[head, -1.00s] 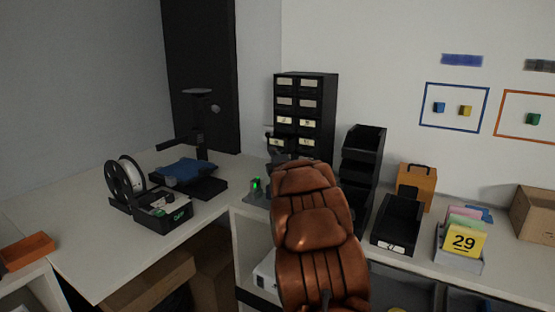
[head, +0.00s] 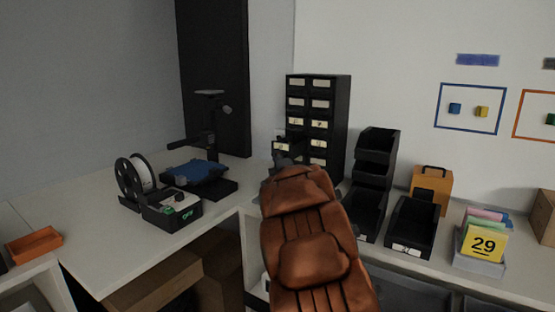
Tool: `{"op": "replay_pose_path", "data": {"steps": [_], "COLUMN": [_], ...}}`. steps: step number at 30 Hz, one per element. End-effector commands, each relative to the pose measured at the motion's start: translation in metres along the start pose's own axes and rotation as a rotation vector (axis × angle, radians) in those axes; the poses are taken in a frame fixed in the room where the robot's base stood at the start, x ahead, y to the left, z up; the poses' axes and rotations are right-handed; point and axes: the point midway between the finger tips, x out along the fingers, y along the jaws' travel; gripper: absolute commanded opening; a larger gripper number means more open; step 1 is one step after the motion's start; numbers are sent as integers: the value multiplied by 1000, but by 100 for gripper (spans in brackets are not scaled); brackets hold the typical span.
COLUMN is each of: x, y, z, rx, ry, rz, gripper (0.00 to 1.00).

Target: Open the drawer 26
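A black drawer cabinet (head: 340,115) stands at the back of the counter, with two columns of small drawers bearing pale labels. One left-column drawer (head: 282,147), in the fourth row from the top, sticks out of the cabinet front toward me. The label numbers are too small to read, so I cannot tell which is 26. My gripper (head: 283,160) is a dark shape just below and against the front of that drawer. My brown arm hides most of it, and its fingers cannot be made out.
Black stacked bins (head: 375,165) and an open bin (head: 410,226) stand right of the cabinet. An orange case (head: 431,188) and a yellow 29 card (head: 483,243) are farther right. A spool (head: 136,180) and a printer-like device (head: 200,175) stand left.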

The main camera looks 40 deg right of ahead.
Motion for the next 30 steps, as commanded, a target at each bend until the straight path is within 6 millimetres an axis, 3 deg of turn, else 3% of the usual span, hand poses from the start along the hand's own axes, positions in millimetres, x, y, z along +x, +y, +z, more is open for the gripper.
{"op": "replay_pose_path", "data": {"steps": [4,17,30], "x": [0,-6,-58], "y": [0,1,0], "z": [1,1,1], "rx": [0,0,-1], "ry": [-1,-1,-1], "rz": [0,1,-1], "gripper": [35,35,35]}}
